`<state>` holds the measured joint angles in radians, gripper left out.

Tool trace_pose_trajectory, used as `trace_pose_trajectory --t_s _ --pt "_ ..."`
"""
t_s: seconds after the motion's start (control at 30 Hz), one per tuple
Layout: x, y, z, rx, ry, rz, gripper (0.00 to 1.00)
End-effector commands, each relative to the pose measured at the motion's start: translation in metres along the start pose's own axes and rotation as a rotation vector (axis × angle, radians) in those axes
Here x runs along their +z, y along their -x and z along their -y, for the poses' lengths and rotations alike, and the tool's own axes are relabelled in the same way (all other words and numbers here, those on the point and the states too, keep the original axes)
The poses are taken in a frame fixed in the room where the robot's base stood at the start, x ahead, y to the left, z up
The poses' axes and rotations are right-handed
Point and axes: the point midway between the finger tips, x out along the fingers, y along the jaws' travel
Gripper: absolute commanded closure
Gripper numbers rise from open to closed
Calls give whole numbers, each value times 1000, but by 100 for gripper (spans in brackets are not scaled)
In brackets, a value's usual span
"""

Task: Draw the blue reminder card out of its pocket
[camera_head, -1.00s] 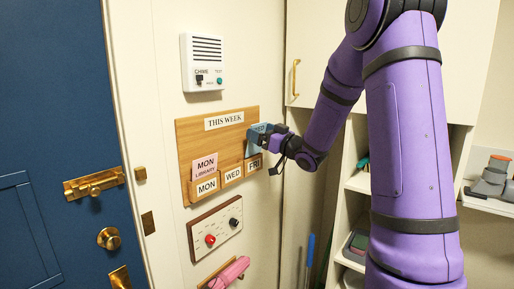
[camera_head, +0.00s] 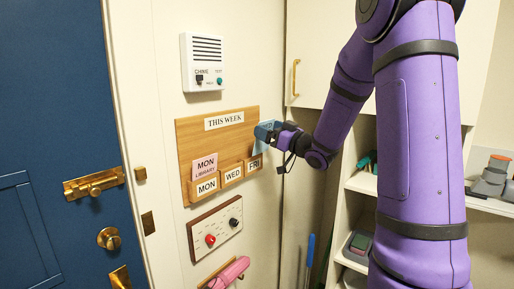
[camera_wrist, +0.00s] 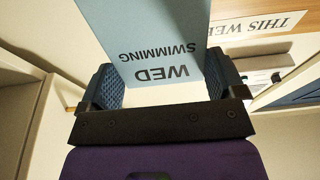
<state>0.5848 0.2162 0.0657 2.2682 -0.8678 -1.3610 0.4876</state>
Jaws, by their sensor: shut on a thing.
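The blue card (camera_head: 264,131) reads "WED SWIMMING" upside down in the wrist view (camera_wrist: 160,45). My gripper (camera_head: 281,139) is shut on the card near its lettered end; both ridged fingers flank it in the wrist view (camera_wrist: 163,82). In the head view the card is at the right edge of the wooden "THIS WEEK" board (camera_head: 222,135), tilted, above the FRI pocket (camera_head: 254,164). I cannot tell whether its lower end is clear of the pocket. The WED pocket (camera_head: 232,175) shows no card standing in it.
A pink "MON LIBRARY" card (camera_head: 204,165) stands in the MON pocket (camera_head: 207,186). Open shelves (camera_head: 362,183) stand at the right, a blue door (camera_head: 55,130) at the left.

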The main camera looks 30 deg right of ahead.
Motion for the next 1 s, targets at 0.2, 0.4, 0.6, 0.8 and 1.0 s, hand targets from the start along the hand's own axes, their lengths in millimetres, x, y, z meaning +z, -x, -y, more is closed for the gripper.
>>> trace_pose_trajectory --t_s 0.2,0.4,0.6,0.8,1.0 --pt "-7 14 0 1 0 1 22" --pt "-13 26 0 0 1 0 22" --pt "-17 36 0 1 0 1 22" --pt "-18 39 0 0 0 1 22" --pt "-18 38 0 0 0 1 22"
